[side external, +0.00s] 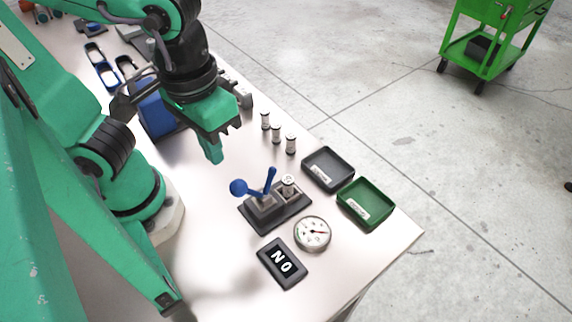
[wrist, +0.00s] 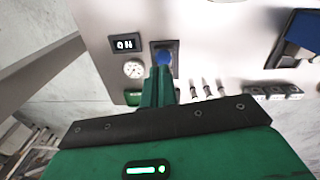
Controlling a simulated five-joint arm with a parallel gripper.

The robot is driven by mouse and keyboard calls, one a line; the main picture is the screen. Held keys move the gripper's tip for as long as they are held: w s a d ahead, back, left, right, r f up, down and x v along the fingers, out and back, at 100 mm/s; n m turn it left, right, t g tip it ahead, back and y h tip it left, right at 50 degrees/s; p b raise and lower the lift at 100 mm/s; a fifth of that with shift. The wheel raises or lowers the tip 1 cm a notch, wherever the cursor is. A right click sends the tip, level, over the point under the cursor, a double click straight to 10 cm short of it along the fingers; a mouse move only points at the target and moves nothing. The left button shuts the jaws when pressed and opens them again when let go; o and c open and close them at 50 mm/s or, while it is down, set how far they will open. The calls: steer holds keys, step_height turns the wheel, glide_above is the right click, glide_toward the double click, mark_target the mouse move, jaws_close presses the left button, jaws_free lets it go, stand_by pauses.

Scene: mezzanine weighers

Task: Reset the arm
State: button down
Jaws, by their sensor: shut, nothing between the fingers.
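My gripper (side external: 212,152) is shut and empty. It hangs over the white table, up and left of the lever fixture in the side external view, apart from it. In the wrist view my gripper (wrist: 158,88) points toward the fixture, and its fingers hide part of it. The fixture has a dark base (side external: 274,213), a blue ball knob (side external: 238,187) and a blue handle (side external: 270,179). A small pale cylinder (side external: 288,184) stands on its right part. The blue knob also shows in the wrist view (wrist: 164,58), just beyond my fingertips.
A round dial (side external: 312,233) and a black lettered plate (side external: 282,263) lie near the fixture. Several small cylinders (side external: 276,133) stand behind it. A grey tray (side external: 328,169) and a green tray (side external: 366,204) sit at the table's right edge. A green cart (side external: 489,55) stands on the floor.

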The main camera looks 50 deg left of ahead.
steer(key=w+a+r+m+t, duration=0.1)
steer(key=w+a+t, duration=0.1)
steer(key=w+a, duration=0.2)
steer(key=w+a+r+t, duration=0.1)
steer(key=w+a+t, duration=0.2)
steer(key=a, duration=0.8)
steer(key=shift+w+m, duration=0.4)
steer(key=shift+w, duration=0.55)
